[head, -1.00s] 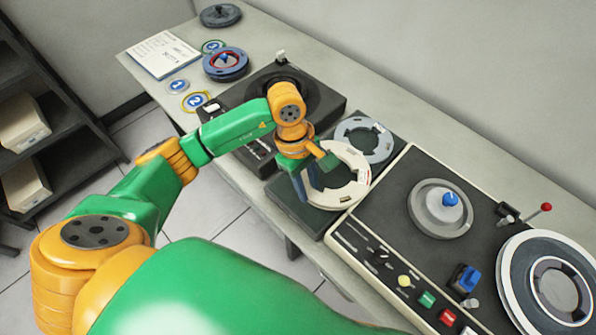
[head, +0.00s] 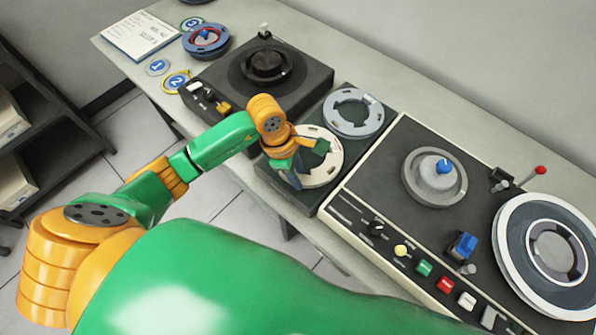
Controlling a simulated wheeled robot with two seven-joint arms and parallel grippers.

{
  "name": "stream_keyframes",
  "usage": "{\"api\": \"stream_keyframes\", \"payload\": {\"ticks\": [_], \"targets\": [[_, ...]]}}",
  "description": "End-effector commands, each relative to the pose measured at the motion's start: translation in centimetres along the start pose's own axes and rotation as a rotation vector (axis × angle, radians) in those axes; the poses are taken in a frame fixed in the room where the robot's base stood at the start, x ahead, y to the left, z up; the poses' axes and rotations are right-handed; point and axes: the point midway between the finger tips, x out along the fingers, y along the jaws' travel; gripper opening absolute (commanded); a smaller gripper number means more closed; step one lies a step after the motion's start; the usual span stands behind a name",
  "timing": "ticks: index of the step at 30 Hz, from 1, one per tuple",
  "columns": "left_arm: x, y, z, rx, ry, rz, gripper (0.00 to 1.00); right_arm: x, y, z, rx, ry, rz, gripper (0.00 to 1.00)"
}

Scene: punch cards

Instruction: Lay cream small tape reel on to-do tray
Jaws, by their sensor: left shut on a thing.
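The cream small tape reel (head: 330,166) is a pale ring with slots, held at its near left side. My left gripper (head: 294,178) is shut on its rim. The reel is over the near half of a dark flat tray (head: 306,203), which I take for the to-do tray, between the two machines. It looks level and low; I cannot tell whether it touches the tray. The gripper hides part of the reel's left side. A grey reel (head: 378,115) lies on the far half of the tray. My right gripper is not in view.
A tape machine (head: 385,185) with a mounted grey reel, a large white reel (head: 504,245) and buttons stands right of the tray. A black turntable unit (head: 310,78) stands left. Further left are a blue reel (head: 205,40), numbered tags and a paper sheet (head: 140,38).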

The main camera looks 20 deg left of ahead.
Motion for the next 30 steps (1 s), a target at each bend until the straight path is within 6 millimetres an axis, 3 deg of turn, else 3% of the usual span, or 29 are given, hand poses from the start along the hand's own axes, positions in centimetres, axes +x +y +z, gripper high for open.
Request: {"api": "stream_keyframes", "payload": {"ticks": [30], "targets": [[-0.1, 0.0, -0.1, 0.001, 0.000, 0.001, 0.00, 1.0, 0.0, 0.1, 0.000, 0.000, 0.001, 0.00]]}}
